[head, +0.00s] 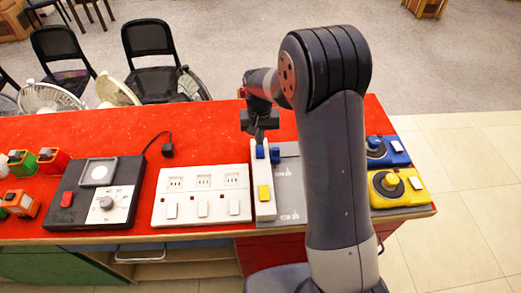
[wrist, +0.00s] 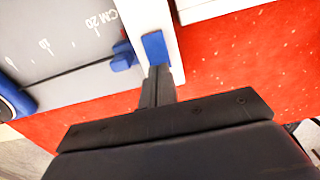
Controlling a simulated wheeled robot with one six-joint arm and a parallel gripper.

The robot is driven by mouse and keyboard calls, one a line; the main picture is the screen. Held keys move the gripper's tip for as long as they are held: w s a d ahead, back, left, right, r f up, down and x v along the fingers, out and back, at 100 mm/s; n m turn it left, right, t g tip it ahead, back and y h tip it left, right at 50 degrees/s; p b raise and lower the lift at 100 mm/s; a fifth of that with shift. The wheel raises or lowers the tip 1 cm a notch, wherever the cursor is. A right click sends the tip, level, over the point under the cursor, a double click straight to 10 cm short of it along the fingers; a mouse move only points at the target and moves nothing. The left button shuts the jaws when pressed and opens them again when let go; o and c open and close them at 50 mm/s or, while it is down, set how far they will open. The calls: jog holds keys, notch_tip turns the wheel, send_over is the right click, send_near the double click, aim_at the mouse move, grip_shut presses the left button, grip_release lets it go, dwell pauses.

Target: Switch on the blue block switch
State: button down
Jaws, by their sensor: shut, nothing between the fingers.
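The blue block switch (head: 260,152) sits at the far end of a narrow white base on the red table. In the wrist view the blue block (wrist: 155,48) is a slim upright shape on the white strip (wrist: 148,12). My gripper (head: 259,136) is shut and empty, just beyond the blue block in the head view. In the wrist view my closed fingertips (wrist: 160,70) are at the block's lower edge; whether they touch it I cannot tell.
A second blue piece (wrist: 122,55) on a grey scaled plate (wrist: 60,45) is close beside the block. A white socket strip (head: 203,196) and a black box with a dial (head: 96,195) stand left. Blue (head: 387,152) and yellow (head: 398,188) joystick boxes stand right.

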jog(key=shift+f+b, duration=0.7)
jog(key=shift+f, duration=0.3)
dwell(0.8)
jog(key=shift+r+p, duration=2.45)
jog(key=shift+r, duration=1.15)
jog(key=shift+f, duration=0.1)
jog(key=shift+f+b, duration=2.45)
jog(key=shift+f, duration=1.05)
jog(key=shift+r, duration=0.1)
